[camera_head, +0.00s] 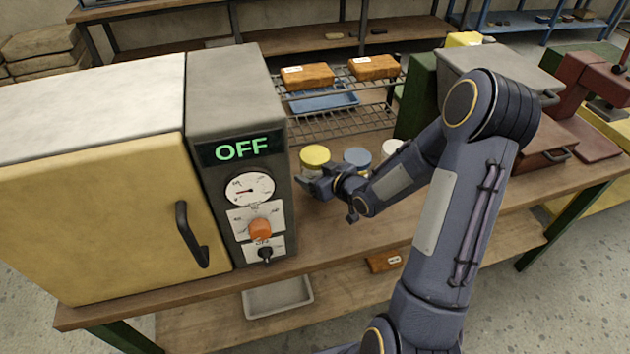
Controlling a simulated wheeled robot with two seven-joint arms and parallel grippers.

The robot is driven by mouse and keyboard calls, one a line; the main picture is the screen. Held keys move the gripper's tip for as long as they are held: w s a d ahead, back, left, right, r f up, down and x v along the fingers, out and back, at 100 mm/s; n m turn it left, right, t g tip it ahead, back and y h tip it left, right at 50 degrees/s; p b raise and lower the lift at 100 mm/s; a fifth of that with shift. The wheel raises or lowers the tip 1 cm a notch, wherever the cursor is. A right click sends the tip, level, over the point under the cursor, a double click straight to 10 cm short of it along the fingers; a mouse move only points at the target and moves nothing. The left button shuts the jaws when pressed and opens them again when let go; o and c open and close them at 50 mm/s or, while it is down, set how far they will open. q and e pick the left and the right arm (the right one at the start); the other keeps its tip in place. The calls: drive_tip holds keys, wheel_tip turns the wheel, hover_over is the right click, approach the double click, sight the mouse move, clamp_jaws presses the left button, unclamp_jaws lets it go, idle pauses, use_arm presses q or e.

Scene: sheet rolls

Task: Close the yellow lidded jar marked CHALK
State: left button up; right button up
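The yellow-lidded jar (315,155) stands on the workbench just right of the oven, with its yellow lid on top. I cannot tell whether the lid is fully down, and no CHALK marking is readable. My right gripper (306,184) is at the front of this jar, below its lid, and hides part of its body. I cannot tell whether the fingers touch the jar or how far apart they are. My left gripper is not in view.
A blue-lidded jar (357,156) and a white-lidded jar (392,147) stand to the right, partly behind my arm. The oven (226,100), reading OFF, stands close on the left. A wire rack (345,122) is behind. The bench front (330,235) is clear.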

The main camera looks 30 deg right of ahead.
drive_tip(key=shift+w+f, duration=0.25)
drive_tip(key=shift+f, duration=0.1)
wheel_tip(320, 180, down, 3)
drive_tip(key=shift+p, duration=0.35)
drive_tip(key=shift+f+b, duration=0.2)
drive_tip(key=shift+b, duration=0.15)
drive_tip(key=o, duration=1.9)
drive_tip(key=shift+r, duration=0.1)
